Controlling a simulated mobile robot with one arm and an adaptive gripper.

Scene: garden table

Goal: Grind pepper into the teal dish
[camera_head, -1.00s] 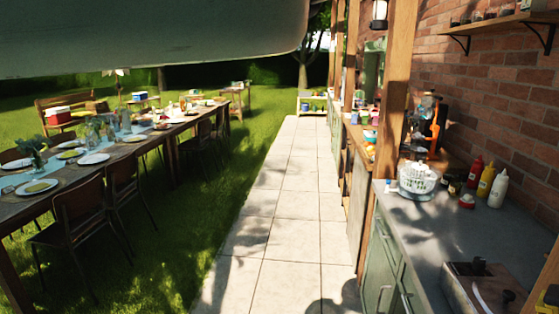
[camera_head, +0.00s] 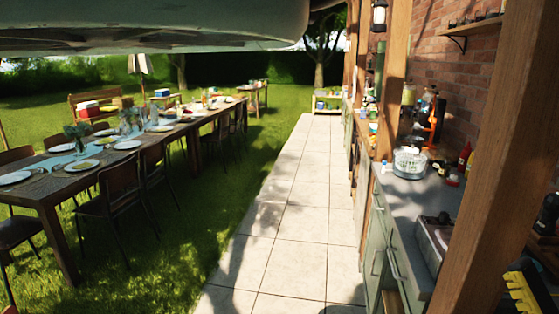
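I cannot make out a pepper grinder or a teal dish in this view; objects on the far tables and shelves are too small to tell apart. A long dining table (camera_head: 52,196) on the left carries plates, glasses and plants along a pale blue runner. On the right, a grey kitchen counter (camera_head: 408,196) holds a white basket (camera_head: 409,162) and red and dark bottles. My gripper is not in view.
A paved path (camera_head: 290,215) runs clear between the grass and the counter. Chairs (camera_head: 112,200) stand along the dining table's near side. A wooden post (camera_head: 490,165) rises close on the right. A small shelf table (camera_head: 326,104) stands at the path's far end.

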